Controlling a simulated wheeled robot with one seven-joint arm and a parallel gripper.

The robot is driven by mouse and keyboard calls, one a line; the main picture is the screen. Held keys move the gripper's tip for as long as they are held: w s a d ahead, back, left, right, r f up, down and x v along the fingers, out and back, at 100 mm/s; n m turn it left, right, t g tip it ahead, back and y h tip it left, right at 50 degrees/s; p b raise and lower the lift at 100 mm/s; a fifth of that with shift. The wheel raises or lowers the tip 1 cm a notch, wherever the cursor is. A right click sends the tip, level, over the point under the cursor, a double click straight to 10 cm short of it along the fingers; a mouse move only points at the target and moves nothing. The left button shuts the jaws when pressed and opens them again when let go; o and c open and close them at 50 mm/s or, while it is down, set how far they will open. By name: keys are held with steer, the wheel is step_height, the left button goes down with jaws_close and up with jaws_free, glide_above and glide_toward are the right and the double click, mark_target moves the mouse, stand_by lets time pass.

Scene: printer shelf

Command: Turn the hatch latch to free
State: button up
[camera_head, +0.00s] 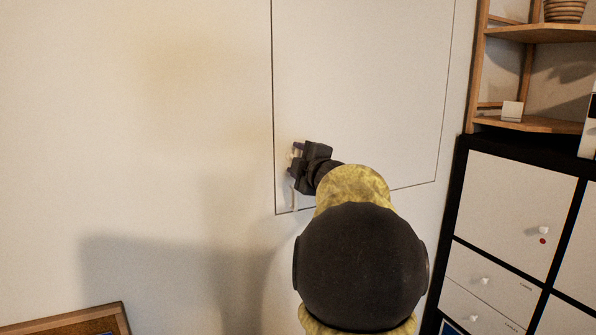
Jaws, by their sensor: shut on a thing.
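The hatch (364,85) is a large flat white panel in the wall, outlined by a thin dark seam, and it looks flush with the wall. My gripper (297,158) is at the hatch's lower left corner, shut on the hatch latch (295,153). Only a small pale part of the latch shows beside the dark fingers; the rest is hidden behind my gripper. A thin pale strip (295,198) hangs just below my gripper, near the left seam. I cannot tell the latch's exact angle.
A black-framed cabinet with white doors (512,205) stands at the right. Above it is a wooden corner shelf (545,34) with a ribbed pot (565,10) and a small white box (512,111). A wood-framed board (75,326) shows at the bottom left. The wall left of the hatch is clear.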

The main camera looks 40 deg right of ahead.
steer(key=shift+f+n+b, duration=0.1)
steer(key=shift+n+b, duration=0.85)
steer(key=shift+n, duration=0.65)
steer(key=o, duration=1)
steer(key=shift+s, duration=0.1)
steer(key=b+v, duration=0.2)
steer(key=v, duration=1.5)
steer(key=shift+s+b, duration=0.15)
steer(key=shift+b, duration=0.2)
